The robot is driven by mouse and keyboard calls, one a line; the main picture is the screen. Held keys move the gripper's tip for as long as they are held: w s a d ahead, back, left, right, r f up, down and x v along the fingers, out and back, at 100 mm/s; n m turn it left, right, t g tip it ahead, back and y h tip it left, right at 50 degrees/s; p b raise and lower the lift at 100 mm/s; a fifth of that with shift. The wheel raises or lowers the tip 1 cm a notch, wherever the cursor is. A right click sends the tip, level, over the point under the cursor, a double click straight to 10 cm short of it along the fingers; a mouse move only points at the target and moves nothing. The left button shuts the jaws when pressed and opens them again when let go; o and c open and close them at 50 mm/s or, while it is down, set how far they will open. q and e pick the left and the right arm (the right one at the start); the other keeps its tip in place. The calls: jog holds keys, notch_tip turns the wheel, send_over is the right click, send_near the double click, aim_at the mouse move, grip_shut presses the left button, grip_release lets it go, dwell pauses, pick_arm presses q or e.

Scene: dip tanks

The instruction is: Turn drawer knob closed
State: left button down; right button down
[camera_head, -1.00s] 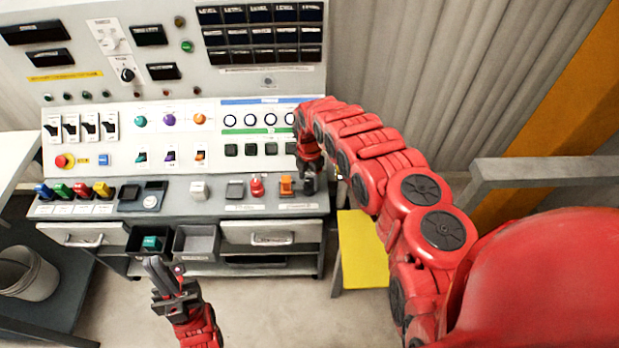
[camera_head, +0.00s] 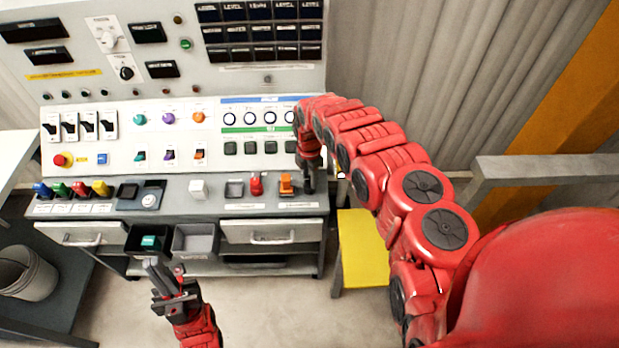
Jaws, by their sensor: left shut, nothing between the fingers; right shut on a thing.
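My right gripper (camera_head: 308,187) points down at the right end of the console's desk panel, just right of an orange switch (camera_head: 287,184). It is shut on a small knob there, which the dark fingers mostly hide, so its angle cannot be read. My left gripper (camera_head: 155,269) is shut and empty, in front of the console and below the open bins. The wide right drawer (camera_head: 240,232) under the desk has a bar handle (camera_head: 271,239) and looks shut. The left drawer (camera_head: 65,233) also looks shut.
Two open bins, one black (camera_head: 147,255) with a teal item and one grey (camera_head: 195,239), stick out between the drawers. A red knob (camera_head: 256,184) stands left of the orange switch. A yellow stool (camera_head: 362,245) and a grey rail (camera_head: 545,170) are at the right.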

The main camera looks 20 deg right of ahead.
jog(key=m+b, duration=0.2)
jog(key=m, duration=0.3)
jog(key=shift+f+b, duration=0.1)
jog(key=shift+b, duration=0.2)
jog(key=m+b, duration=0.1)
jog(key=m, duration=0.2)
jog(key=shift+f+b, duration=0.1)
jog(key=shift+b, duration=0.25)
jog(key=shift+m+b, duration=0.65)
jog(key=shift+m, duration=0.35)
jog(key=shift+m+b, duration=0.7)
jog(key=shift+m, duration=0.2)
jog(key=shift+m+b, duration=1.4)
jog(key=shift+m, duration=0.5)
jog(key=shift+r, duration=0.2)
jog(key=shift+c, duration=2.3)
grip_release()
